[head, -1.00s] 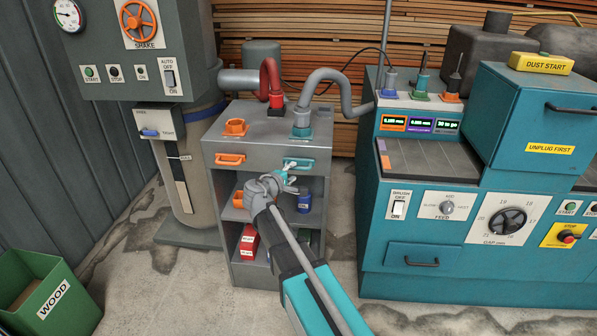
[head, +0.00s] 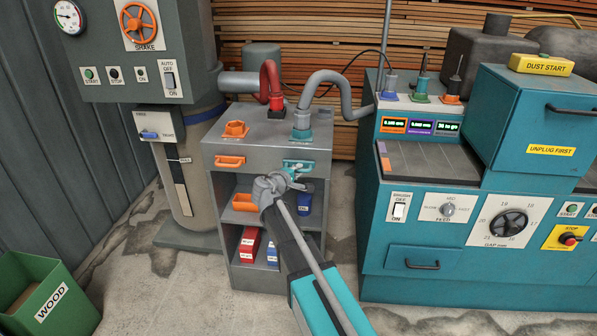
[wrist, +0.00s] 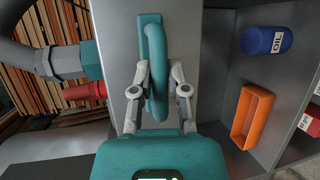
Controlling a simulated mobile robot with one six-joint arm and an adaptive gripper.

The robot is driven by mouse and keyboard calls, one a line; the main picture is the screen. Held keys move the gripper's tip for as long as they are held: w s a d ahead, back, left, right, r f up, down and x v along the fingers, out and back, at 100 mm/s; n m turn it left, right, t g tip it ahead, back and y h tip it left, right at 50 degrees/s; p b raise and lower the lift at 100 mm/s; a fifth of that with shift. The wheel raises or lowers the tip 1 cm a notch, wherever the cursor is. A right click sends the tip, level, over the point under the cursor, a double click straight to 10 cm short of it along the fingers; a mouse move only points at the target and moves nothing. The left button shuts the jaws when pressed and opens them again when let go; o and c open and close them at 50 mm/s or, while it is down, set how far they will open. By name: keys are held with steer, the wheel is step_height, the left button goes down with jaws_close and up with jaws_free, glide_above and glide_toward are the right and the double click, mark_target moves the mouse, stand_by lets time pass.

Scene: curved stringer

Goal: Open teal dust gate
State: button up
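The teal dust gate has a teal handle (head: 300,165) on the upper right of the grey cabinet's front, below the teal hose fitting (head: 302,134). In the wrist view the teal handle (wrist: 156,70) is an upright loop on a teal plate, in the middle of the picture. My gripper (head: 296,177) is at this handle. Its two fingertips (wrist: 159,76) lie close on both sides of the loop and appear to pinch it. In the head view my gripper partly hides the handle. The gate's plate looks flush with the cabinet front.
An orange handle (head: 230,161) sits left of the teal one. Below are shelves with an orange bin (head: 244,202), a blue can (head: 305,203) and red boxes (head: 250,244). A teal machine (head: 400,215) stands right. A grey hose (wrist: 30,60) passes left in the wrist view.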

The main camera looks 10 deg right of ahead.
jaws_close()
steer(key=s+a, duration=0.2)
steer(key=s, duration=0.4)
steer(key=shift+s, duration=0.25)
steer(key=shift+a, duration=0.1)
steer(key=o, duration=0.6)
jaws_free()
steer(key=shift+o, duration=0.2)
steer(key=shift+s, duration=0.1)
